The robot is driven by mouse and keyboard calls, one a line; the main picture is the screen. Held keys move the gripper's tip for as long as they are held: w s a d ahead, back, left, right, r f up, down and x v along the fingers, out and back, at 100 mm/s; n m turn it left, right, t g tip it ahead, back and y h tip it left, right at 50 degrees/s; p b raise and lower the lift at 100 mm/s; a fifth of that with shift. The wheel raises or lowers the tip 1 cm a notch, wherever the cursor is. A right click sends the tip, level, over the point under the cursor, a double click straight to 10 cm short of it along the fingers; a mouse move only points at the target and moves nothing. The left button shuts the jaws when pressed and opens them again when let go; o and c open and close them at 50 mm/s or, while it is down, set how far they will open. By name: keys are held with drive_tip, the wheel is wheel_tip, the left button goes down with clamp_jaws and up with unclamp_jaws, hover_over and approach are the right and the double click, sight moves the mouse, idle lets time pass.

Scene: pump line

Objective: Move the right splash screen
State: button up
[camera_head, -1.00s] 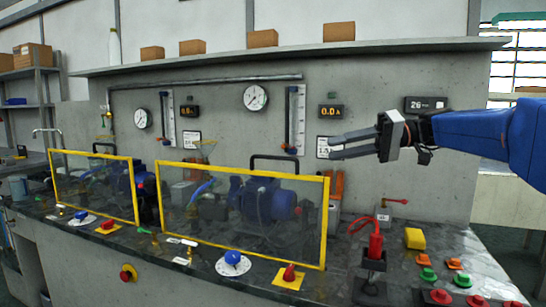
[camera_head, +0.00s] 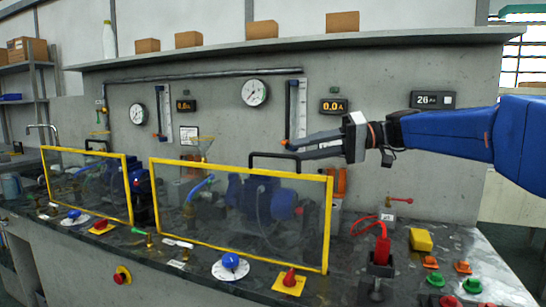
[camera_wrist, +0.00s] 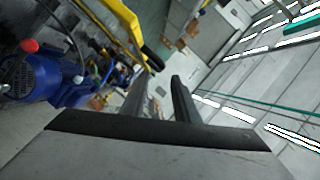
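The right splash screen (camera_head: 225,168) is a clear panel in a yellow frame, standing upright on the bench in front of a blue pump. Its black handle (camera_head: 262,155) rises from the top edge. My gripper (camera_head: 291,149) is level, with its fingers pointing left at the handle's right end. In the wrist view, my gripper (camera_wrist: 164,75) shows a gap between its fingers, and the dark handle (camera_wrist: 153,59) and yellow frame (camera_wrist: 120,18) lie just beyond the tips. I cannot tell whether the fingers touch the handle. The left splash screen (camera_head: 128,190) stands farther left.
Blue knobs (camera_head: 230,262) and red knobs (camera_head: 290,279) sit in front of the screens. A red plug (camera_head: 381,248), a yellow block (camera_head: 420,240) and several buttons are to the right. A gauge (camera_head: 255,92) and a shelf (camera_head: 300,43) are on the wall behind.

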sight(273, 156)
drive_tip(key=x, duration=0.8)
drive_tip(key=shift+a, duration=0.3)
drive_tip(key=shift+c, duration=0.4)
drive_tip(key=shift+f, duration=0.1)
clamp_jaws()
